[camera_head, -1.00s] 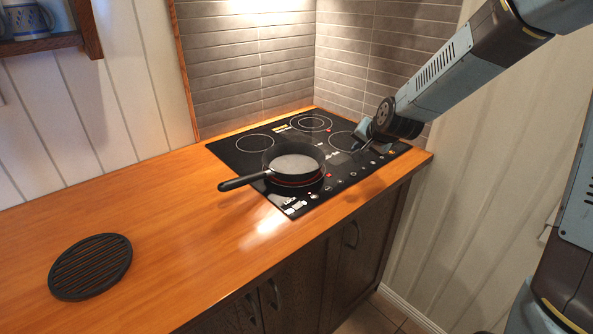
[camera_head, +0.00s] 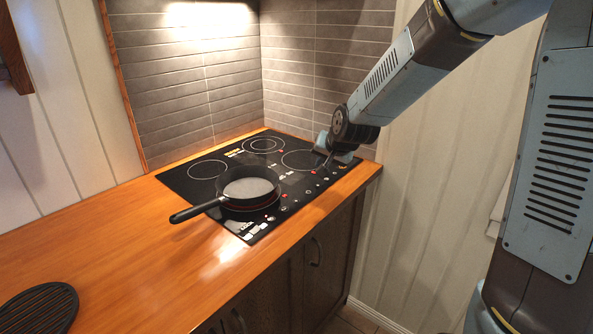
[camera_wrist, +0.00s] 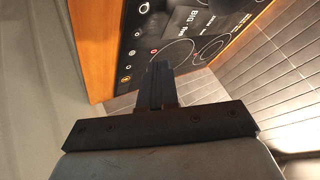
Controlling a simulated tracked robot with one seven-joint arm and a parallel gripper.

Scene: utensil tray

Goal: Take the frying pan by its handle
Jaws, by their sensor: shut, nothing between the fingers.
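A black frying pan (camera_head: 247,187) with a pale grey inside sits on the front-left burner of the black cooktop (camera_head: 178,182). Its black handle (camera_head: 196,211) points left and a little toward the front, reaching out past the cooktop's edge over the wooden counter. My gripper (camera_head: 327,160) is over the right part of the cooktop, to the right of the pan and apart from it. In the wrist view its fingers (camera_wrist: 156,84) are together, with the cooktop beyond them.
The wooden counter (camera_head: 130,240) is bare around the handle. A round black slatted trivet (camera_head: 38,308) lies at the front left, cut off by the frame. Tiled walls (camera_head: 180,75) stand behind the cooktop. The burner under the pan glows red.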

